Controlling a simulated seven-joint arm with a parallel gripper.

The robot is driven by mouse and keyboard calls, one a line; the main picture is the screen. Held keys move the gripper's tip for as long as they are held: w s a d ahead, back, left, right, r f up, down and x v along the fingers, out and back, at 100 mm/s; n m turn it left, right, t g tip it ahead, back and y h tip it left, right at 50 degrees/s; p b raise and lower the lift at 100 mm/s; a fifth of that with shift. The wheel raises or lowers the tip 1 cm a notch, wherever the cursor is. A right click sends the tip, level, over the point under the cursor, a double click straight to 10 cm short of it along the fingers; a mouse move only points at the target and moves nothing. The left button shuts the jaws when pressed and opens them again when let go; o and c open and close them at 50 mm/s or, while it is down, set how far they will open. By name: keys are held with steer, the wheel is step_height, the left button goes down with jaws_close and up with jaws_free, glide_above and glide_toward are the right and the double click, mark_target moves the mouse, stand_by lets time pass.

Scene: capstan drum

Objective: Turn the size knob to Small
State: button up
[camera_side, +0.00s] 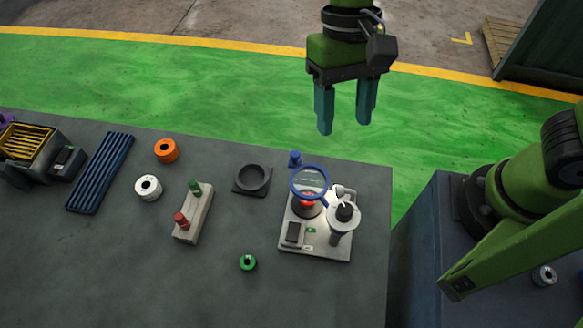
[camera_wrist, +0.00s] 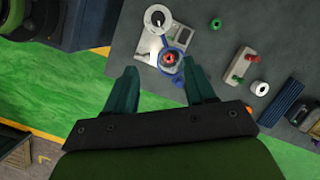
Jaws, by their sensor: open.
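A grey machine plate (camera_side: 326,248) stands near the right end of the table. On its right side is a pale round dial with a black knob (camera_side: 344,211), which I take for the size knob; it also shows in the wrist view (camera_wrist: 158,18). Its setting is too small to read. A blue-rimmed magnifier (camera_side: 310,184) stands beside it over a red part (camera_side: 306,199). My gripper (camera_side: 344,122) is open and empty, high above and behind the machine. The wrist view shows its two spread fingers (camera_wrist: 160,72) with the machine ahead of them.
Left of the machine are a black dish (camera_side: 252,180), a green ring (camera_side: 248,262), and a block with red and green pegs (camera_side: 194,212). Further left are white (camera_side: 148,187) and orange (camera_side: 166,150) spools and a blue ribbed rack (camera_side: 100,172). The front of the table is clear.

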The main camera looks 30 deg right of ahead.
steer(key=m, duration=0.1)
steer(key=g, duration=0.1)
glide_toward(345, 208)
steer(key=shift+m, duration=0.3)
steer(key=x, duration=0.8)
steer(key=shift+s+f, duration=0.2)
steer(key=shift+f, duration=0.15)
jaws_close()
